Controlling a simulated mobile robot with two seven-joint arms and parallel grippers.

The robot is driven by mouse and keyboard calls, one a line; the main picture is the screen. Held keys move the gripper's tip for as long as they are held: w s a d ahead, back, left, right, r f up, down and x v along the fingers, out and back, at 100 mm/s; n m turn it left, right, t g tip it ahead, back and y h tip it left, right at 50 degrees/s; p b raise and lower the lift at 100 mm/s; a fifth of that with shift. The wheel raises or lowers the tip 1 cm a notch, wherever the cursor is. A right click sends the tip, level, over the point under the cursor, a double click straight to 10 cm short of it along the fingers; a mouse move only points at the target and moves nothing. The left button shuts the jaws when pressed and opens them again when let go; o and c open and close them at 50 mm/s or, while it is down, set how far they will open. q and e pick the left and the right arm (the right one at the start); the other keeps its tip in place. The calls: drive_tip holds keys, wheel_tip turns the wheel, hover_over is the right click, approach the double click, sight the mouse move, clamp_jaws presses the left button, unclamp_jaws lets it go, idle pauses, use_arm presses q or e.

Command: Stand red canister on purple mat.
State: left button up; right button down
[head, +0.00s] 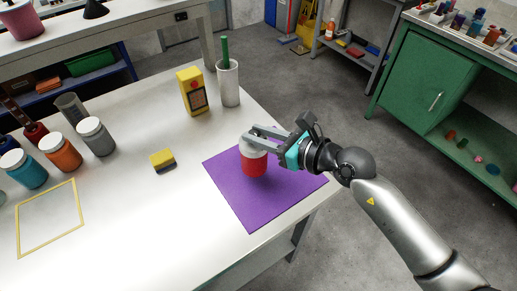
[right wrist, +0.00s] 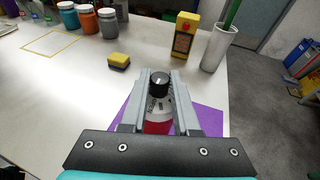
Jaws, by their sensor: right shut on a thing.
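The red canister (head: 254,163) is upright over the middle-left of the purple mat (head: 249,215). It has a pale upper part, and a black cap shows in the right wrist view (right wrist: 159,84). My right gripper (head: 250,137) is shut on the canister near its top, with one finger on each side, also seen in the right wrist view (right wrist: 159,74). The canister's base looks very close to the mat; I cannot tell whether it touches. My left gripper is not in view.
A yellow box (head: 191,92) and a white cup (head: 229,84) holding a green rod stand behind the mat. A yellow sponge (head: 162,158) lies to the left. White-lidded jars, including an orange one (head: 65,153), and a yellow-outlined square (head: 76,212) are farther left. The table between is clear.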

drive_tip(key=shift+f+b, duration=0.8)
drive_tip(key=shift+f, duration=1.2)
drive_tip(key=shift+f, duration=0.2)
drive_tip(key=c, duration=0.7)
unclamp_jaws()
drive_tip(key=shift+o, duration=0.2)
drive_tip(key=shift+r, duration=0.1)
drive_tip(key=shift+d+r, duration=0.1)
drive_tip(key=shift+r, duration=0.05)
drive_tip(key=v, duration=1.2)
